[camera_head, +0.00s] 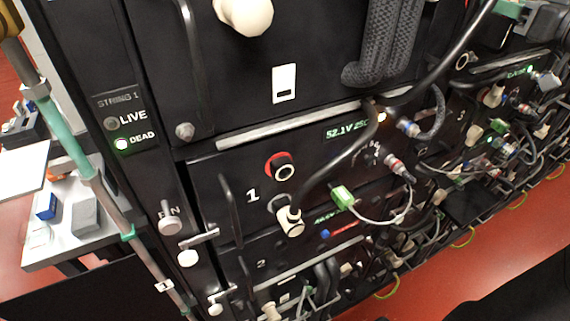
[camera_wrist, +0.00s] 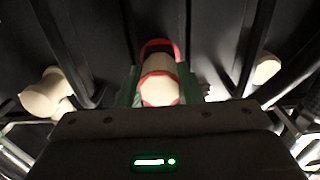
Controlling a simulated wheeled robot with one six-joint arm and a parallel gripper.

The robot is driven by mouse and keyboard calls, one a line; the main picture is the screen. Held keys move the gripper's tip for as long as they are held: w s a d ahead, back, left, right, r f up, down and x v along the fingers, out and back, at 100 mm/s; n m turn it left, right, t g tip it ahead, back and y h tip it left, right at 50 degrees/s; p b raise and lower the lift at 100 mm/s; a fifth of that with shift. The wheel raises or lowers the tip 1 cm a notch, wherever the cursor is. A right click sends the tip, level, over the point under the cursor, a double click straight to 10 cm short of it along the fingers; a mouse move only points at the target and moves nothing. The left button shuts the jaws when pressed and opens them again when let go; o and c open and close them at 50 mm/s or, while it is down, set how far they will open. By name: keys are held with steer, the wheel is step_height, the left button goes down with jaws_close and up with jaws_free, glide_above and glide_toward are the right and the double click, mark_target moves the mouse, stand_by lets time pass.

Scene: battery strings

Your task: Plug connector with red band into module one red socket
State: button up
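Module one's red socket (camera_head: 282,168) is empty in the head view, a red-rimmed round opening right of and above the white "1". Below it, a cream connector (camera_head: 290,222) with a black cable sits at the module's lower socket. In the wrist view, my gripper (camera_wrist: 160,92) has its green fingers shut on a cream connector with a red band (camera_wrist: 158,90). A red arch (camera_wrist: 160,46) shows just behind it; I cannot tell whether that is a socket rim. In the head view, a green and dark part at the upper right edge looks like my gripper, cut off by the frame.
A black cable (camera_head: 455,60) runs to the upper right. A side table (camera_head: 90,235) stands left. Cream connectors flank my gripper in the wrist view, left (camera_wrist: 45,95) and right (camera_wrist: 266,68).

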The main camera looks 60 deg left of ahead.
steer(key=shift+c, duration=1)
steer(key=shift+d+f+b, duration=0.1)
steer(key=shift+d+b, duration=0.1)
steer(key=shift+b, duration=0.15)
steer(key=shift+d+b, duration=0.3)
steer(key=shift+d, duration=0.25)
steer(key=shift+d, duration=0.1)
steer(key=shift+d+b, duration=0.3)
steer(key=shift+s+d+b, duration=0.1)
steer(key=shift+d+b, duration=0.3)
steer(key=shift+d, duration=0.3)
steer(key=shift+s+d+b, duration=0.15)
steer(key=shift+d+b, duration=0.4)
steer(key=shift+d, duration=0.7)
steer(key=shift+s+d+b, duration=0.1)
steer(key=shift+d+b, duration=0.45)
steer(key=shift+d, duration=0.65)
